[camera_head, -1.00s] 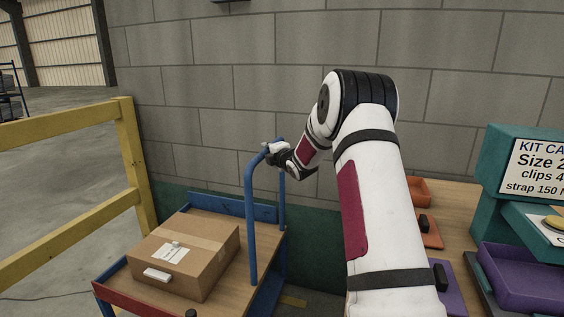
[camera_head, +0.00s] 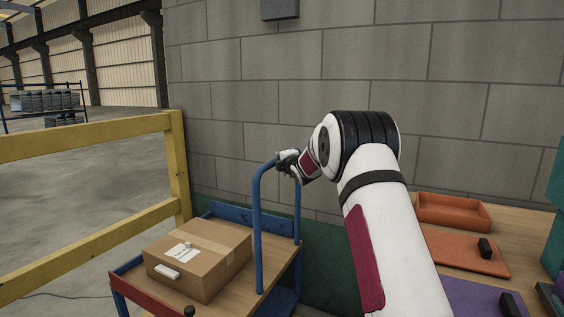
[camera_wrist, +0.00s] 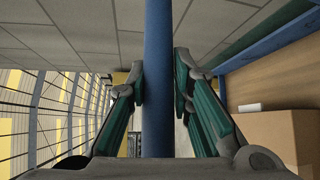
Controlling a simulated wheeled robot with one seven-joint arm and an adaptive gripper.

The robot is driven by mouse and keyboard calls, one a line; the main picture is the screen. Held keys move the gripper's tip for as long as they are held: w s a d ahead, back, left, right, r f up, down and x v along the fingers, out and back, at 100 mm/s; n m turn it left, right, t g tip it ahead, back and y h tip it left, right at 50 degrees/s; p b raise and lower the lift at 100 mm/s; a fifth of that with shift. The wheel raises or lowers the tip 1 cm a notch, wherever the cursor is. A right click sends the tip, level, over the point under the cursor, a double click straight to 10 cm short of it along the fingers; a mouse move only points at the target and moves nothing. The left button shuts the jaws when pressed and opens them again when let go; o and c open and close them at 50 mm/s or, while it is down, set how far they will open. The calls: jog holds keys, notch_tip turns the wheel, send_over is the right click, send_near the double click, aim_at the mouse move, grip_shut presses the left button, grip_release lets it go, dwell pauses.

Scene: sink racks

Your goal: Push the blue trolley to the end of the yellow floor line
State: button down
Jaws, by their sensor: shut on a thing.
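The blue trolley has an upright tubular push handle (camera_head: 258,230), a wooden deck (camera_head: 262,272) and a red edge at the front left. A closed cardboard box (camera_head: 200,262) with a white label lies on the deck. My gripper (camera_head: 283,163) is at the top bar of the handle. In the wrist view the blue bar (camera_wrist: 158,80) runs between the two fingers of my gripper (camera_wrist: 160,88), which are shut on it. The box also shows at the right of the wrist view (camera_wrist: 275,138). The yellow floor line is not clearly visible in the current head view.
A yellow guard rail (camera_head: 95,142) with a post stands left of the trolley. A grey block wall (camera_head: 400,60) rises behind it. A wooden bench (camera_head: 505,225) with orange trays (camera_head: 455,210) is at the right. Open concrete floor (camera_head: 90,170) lies beyond the rail.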

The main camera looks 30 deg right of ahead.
jog(key=shift+w+a+r, duration=0.15)
jog(key=shift+a+r, duration=0.1)
jog(key=shift+a, duration=0.1)
jog(key=c, duration=1.4)
grip_release()
jog(key=shift+w+f, duration=0.1)
jog(key=shift+d, duration=0.1)
jog(key=shift+s+f, duration=0.1)
jog(key=shift+s, duration=0.1)
jog(key=v, duration=1.1)
jog(key=shift+s, duration=0.4)
